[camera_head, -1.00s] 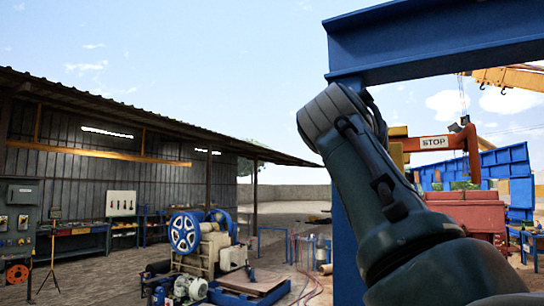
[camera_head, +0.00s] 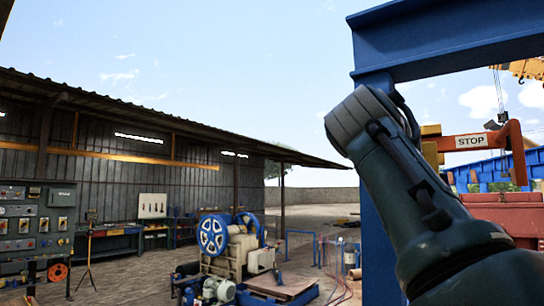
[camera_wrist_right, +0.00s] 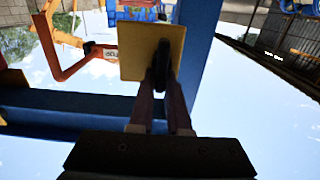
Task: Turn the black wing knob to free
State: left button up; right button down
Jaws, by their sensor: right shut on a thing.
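In the right wrist view, the black wing knob (camera_wrist_right: 162,62) stands edge-on in front of a yellowish plate (camera_wrist_right: 136,52). My right gripper (camera_wrist_right: 162,88) is shut on the knob, with one finger on each side of it. The knob's lower part is hidden between the fingers. In the head view my right arm reaches up beside the blue post, and its gripper and the knob are out of sight there. My left gripper shows in neither view.
A blue frame has a post (camera_head: 377,220) and an overhead beam (camera_head: 450,40) close to my right arm. An orange arm with a STOP sign (camera_head: 470,141) is behind it. A crusher with a blue flywheel (camera_head: 212,235) and a control cabinet (camera_head: 35,220) stand to the left.

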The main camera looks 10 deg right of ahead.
dwell(0.5)
jog(key=shift+n, duration=0.4)
jog(key=shift+w+a+f+n, duration=0.2)
jog(key=shift+w+f+n, duration=0.15)
jog(key=shift+n, duration=2.5)
jog(key=shift+w+a+f+n, duration=0.25)
jog(key=shift+f+n, duration=0.15)
jog(key=shift+n, duration=2.5)
jog(key=shift+w+a+f+n, duration=0.25)
jog(key=shift+f+n, duration=0.1)
jog(key=shift+n, duration=2.5)
jog(key=c, duration=0.9)
grip_release()
